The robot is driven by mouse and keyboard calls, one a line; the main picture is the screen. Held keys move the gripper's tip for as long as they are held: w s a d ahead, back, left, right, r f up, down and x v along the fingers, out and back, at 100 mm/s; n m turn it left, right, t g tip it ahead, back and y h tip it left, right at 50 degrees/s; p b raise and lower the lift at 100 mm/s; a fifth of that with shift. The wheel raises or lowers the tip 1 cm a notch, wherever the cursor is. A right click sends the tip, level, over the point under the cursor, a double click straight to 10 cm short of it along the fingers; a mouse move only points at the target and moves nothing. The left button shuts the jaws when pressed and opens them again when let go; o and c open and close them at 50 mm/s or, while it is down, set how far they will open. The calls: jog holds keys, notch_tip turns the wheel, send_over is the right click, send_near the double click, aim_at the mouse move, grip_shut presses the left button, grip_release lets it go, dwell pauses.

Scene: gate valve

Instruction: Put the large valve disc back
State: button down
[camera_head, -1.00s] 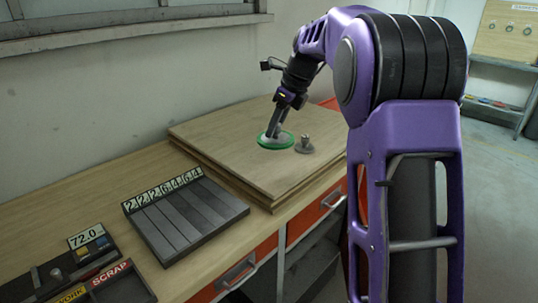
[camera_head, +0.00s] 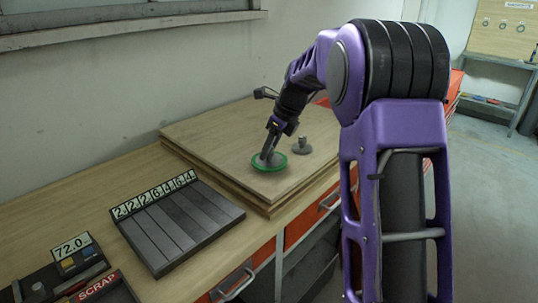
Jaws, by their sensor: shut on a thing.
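A large disc with a green rim (camera_head: 283,165) is at the raised wooden board (camera_head: 225,148) on the bench. My gripper (camera_head: 268,155) points down over it and is shut on its raised middle. I cannot tell whether the disc rests on the board or is just above it. A smaller grey disc with an upright stem (camera_head: 302,147) stands on the board just right of the green-rimmed disc. My purple arm hides part of the right side.
A dark slotted rack (camera_head: 180,225) with number cards lies on the bench, front left. A tray marked SCRAP (camera_head: 100,287) and a display reading 72.0 (camera_head: 70,248) are at lower left. The board's left half is clear. Orange drawers (camera_head: 232,285) are below.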

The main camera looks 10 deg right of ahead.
jog(key=shift+f, duration=0.6)
jog(key=c, duration=0.6)
grip_release()
jog(key=shift+f, duration=0.2)
jog(key=p+v, duration=0.1)
jog(key=v, duration=1.1)
jog(key=shift+r, duration=0.1)
